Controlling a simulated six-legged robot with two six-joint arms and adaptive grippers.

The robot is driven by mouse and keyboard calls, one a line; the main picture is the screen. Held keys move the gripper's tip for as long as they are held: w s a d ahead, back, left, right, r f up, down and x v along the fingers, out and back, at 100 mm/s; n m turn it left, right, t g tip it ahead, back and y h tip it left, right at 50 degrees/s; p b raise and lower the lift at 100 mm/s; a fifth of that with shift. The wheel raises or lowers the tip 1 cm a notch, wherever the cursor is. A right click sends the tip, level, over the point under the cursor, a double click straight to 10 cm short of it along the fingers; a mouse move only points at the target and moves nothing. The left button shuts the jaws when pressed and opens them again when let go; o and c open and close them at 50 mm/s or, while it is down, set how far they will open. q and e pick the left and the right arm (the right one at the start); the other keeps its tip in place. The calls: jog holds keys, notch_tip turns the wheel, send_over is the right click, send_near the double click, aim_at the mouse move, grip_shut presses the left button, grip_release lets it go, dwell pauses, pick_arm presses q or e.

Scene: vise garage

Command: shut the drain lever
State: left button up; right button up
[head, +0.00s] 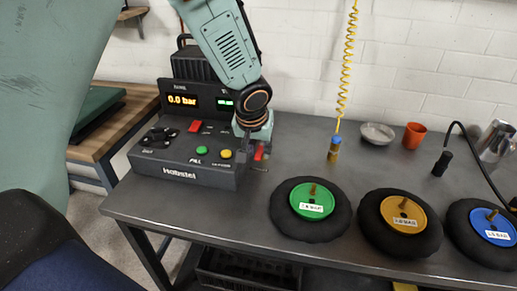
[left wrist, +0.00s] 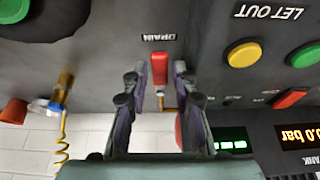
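The drain lever is a red handle (left wrist: 159,68) beside the DRAIN label in the left wrist view, with a small brass part near it. In the head view its red end (head: 260,151) shows at the right side of the dark console (head: 185,173). My left gripper (left wrist: 156,78) is open, its two fingers spread with the red handle between or just beyond their tips. I cannot tell whether they touch it. In the head view the left gripper (head: 255,135) reaches down beside the console and partly hides the lever. My right gripper is not in view.
The console has green (head: 202,151) and yellow (head: 226,154) buttons and a red switch (head: 195,127). A yellow coiled hose (head: 346,70) hangs to a brass and blue fitting (head: 334,149). Wheels with green (head: 311,201), yellow and blue hubs lie right. An orange cup (head: 413,136) stands behind.

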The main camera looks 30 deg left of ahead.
pick_arm(q)
jog(key=shift+s+a+r, duration=0.1)
jog(key=shift+s, duration=0.05)
jog(key=shift+w+d+f, duration=0.2)
jog(key=shift+w, duration=0.2)
jog(key=shift+c, duration=2.2)
jog(key=shift+s+a, duration=0.1)
grip_shut()
